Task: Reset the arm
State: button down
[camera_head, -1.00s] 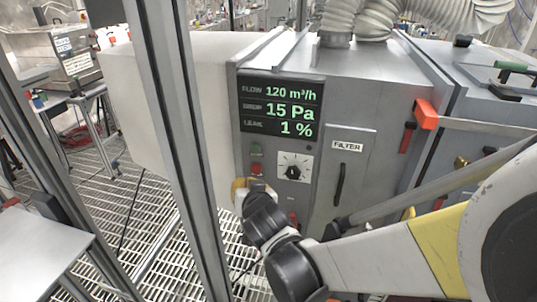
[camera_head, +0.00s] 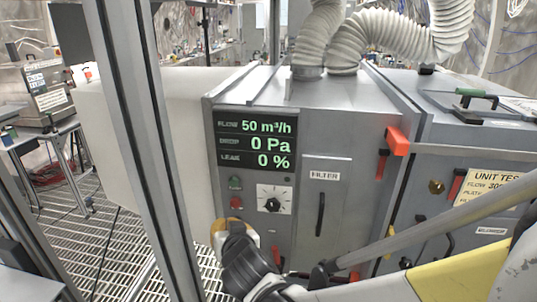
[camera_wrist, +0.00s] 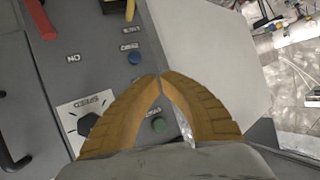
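My gripper (camera_wrist: 160,80) shows in the wrist view as two tan ribbed fingers whose tips meet, with nothing visible between them. In the head view my gripper (camera_head: 232,228) is a yellow-and-white end at the lower left of the grey cabinet front (camera_head: 320,245), below the buttons. My arm reaches in from the lower right. Whether the fingers touch the cabinet is unclear.
The display (camera_head: 255,145) reads flow 50 m³/h, drop 0 Pa, leak 0 %. A dial (camera_head: 272,201) and a FILTER door (camera_head: 322,215) are near my gripper. A red latch (camera_head: 397,141) sticks out at right. A metal post (camera_head: 150,150) stands at left. Ribbed hoses (camera_head: 318,35) rise above.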

jog(key=s+d+r+m+g+h, duration=0.1)
jog(key=d+r+h, duration=0.1)
jog(key=d, duration=0.8)
jog(key=s+d+r+m+g+h, duration=0.1)
jog(key=s+d+h, duration=0.1)
jog(key=d, duration=0.9)
jog(key=s+d+f+g+h, duration=0.1)
jog(key=s+d+g, duration=0.1)
jog(key=s+d, duration=1.1)
jog(key=shift+s+d+f+m+g, duration=0.15)
jog(key=shift+s+d+m+g, duration=0.2)
jog(key=shift+s, duration=0.35)
